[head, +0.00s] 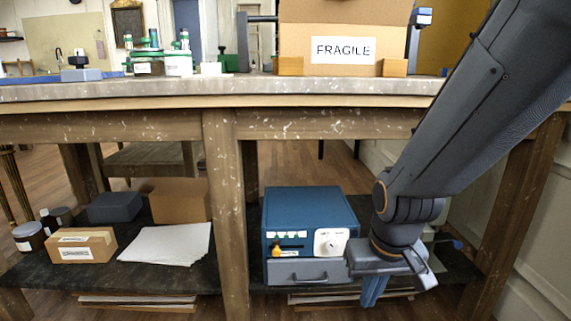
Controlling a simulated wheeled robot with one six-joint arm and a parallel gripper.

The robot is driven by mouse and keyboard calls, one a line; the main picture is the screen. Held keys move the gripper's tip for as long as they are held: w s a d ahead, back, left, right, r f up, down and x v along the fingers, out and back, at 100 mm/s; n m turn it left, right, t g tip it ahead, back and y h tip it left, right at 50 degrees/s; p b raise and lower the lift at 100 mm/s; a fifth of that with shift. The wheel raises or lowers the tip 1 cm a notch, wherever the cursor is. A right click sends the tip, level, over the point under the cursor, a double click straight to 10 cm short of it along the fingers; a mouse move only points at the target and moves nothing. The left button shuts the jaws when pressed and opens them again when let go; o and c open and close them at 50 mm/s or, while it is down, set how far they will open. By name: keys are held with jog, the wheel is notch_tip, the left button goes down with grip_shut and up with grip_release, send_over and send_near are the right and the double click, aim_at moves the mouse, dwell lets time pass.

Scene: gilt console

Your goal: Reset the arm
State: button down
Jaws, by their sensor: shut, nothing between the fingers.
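My arm (470,110) reaches down from the upper right in the head view, in front of the table. My gripper (371,300) points downward at the lower right of the middle, with its blue fingers together and nothing between them. It is in front of the lower shelf, just right of a blue box-shaped device (310,211) with a white dial and a grey drawer front. My wrist overlaps the right edge of that device in the picture. I cannot tell whether they touch.
A worktop (190,91) runs across the view, with a cardboard box labelled FRAGILE (340,28) on it. A wooden post (226,220) divides the space below. The left shelf holds white paper (167,243), a small labelled box (76,245) and jars (29,237).

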jog(key=s+a+r+n+g+y, duration=0.1)
jog(key=s+a+r+n, duration=0.25)
jog(key=s+a, duration=0.5)
jog(key=s+a+r+n+g+y, duration=0.15)
jog(key=s+a+r, duration=0.25)
jog(key=s+a, duration=0.4)
jog(key=d+r+m+h+p, duration=0.1)
jog(key=d+r+m+p, duration=0.1)
jog(key=d+r+p, duration=0.4)
jog(key=w+d+r+m+p, duration=0.1)
jog(key=d+r+p, duration=0.6)
jog(key=r+p, duration=0.5)
jog(key=d+r+m+h+p, duration=0.1)
jog(key=d+r+p, duration=0.5)
jog(key=p, duration=1.3)
notch_tip(320, 180, up, 4)
jog(key=shift+w+d+f+m+h, duration=0.1)
jog(key=shift+w+d+m+h, duration=0.2)
jog(key=shift+m, duration=0.5)
